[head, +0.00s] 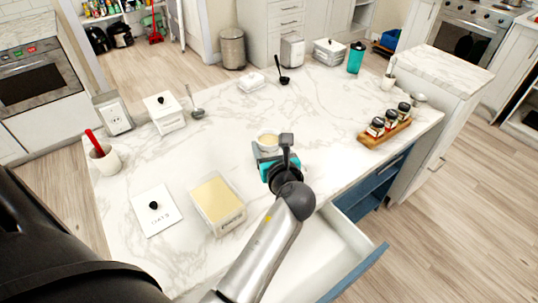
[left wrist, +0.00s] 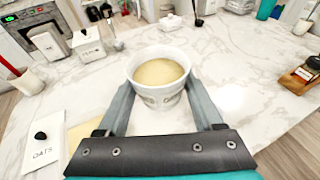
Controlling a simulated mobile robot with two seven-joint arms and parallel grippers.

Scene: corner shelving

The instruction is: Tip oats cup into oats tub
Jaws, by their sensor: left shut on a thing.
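The oats cup (head: 268,142) is a small white cup with pale oats inside, near the middle of the counter in the head view. My left gripper (head: 273,155) is shut on it. In the left wrist view the cup (left wrist: 160,97) sits upright between the two fingers, with lettering partly seen on its front. Whether it touches the counter is hard to tell. The oats tub (head: 230,224) is an open white box with a pale yellow fill, to the left of and nearer than the cup. Its lid (head: 150,222), marked OATS with a black knob, lies left of the tub. My right gripper is out of view.
A lidded white box (head: 165,115), a ladle (head: 197,113) and a white crock (head: 105,160) with a red-handled tool stand at the left. A wooden tray (head: 375,138) of jars is at the right. An open drawer (head: 355,262) juts out in front. Mid-counter is clear.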

